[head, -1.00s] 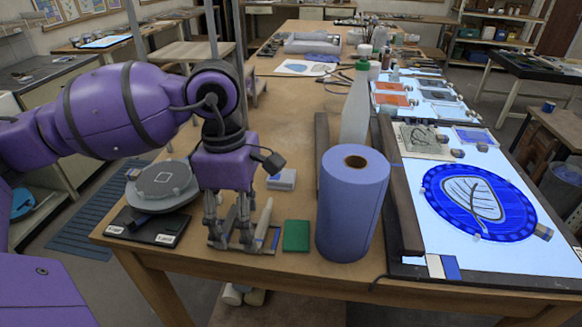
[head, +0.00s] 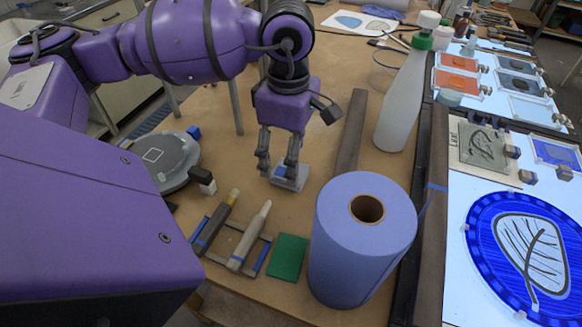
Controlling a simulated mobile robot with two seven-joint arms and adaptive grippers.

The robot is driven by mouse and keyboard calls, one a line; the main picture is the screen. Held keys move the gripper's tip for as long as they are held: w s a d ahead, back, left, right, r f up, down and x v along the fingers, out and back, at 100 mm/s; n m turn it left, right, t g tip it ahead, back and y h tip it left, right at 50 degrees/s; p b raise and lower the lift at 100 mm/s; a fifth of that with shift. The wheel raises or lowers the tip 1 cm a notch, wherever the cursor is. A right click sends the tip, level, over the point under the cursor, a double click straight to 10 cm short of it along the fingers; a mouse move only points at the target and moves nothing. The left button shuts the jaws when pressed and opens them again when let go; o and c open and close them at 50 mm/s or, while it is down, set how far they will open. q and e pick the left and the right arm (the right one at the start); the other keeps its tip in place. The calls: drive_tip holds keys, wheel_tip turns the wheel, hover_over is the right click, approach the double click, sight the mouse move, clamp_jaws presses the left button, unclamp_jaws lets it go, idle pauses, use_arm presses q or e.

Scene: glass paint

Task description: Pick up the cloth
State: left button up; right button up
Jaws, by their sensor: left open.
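A small pale grey-white flat item (head: 297,184) with a blue patch lies on the wooden table (head: 330,130); it may be the folded cloth, but I cannot tell for sure. My left gripper (head: 277,169) is open and points down right over it, with the fingers at its left and upper part. The fingers partly hide it, and I cannot tell whether they touch it. Nothing shows held between the fingers. My right gripper is not in view.
A large blue roll (head: 335,245) stands nearby at the front right, with a green pad (head: 288,257) and a rack of tools (head: 238,232) to its left. A grey turntable (head: 168,160) is left. A white bottle (head: 403,105) stands behind, beside the glowing glass panel (head: 465,290).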

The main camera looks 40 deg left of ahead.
use_arm(q)
drive_tip(key=f, duration=0.4)
drive_tip(key=shift+w+a+f, duration=0.1)
drive_tip(key=shift+w+f, duration=0.1)
drive_tip(key=shift+w, duration=0.1)
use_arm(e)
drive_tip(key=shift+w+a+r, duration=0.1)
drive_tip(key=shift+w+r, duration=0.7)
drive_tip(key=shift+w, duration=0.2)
use_arm(q)
drive_tip(key=shift+c, duration=0.4)
drive_tip(key=c, duration=1.1)
drive_tip(key=shift+c, duration=0.2)
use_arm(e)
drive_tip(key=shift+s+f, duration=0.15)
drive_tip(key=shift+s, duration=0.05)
use_arm(q)
drive_tip(key=shift+r, duration=0.1)
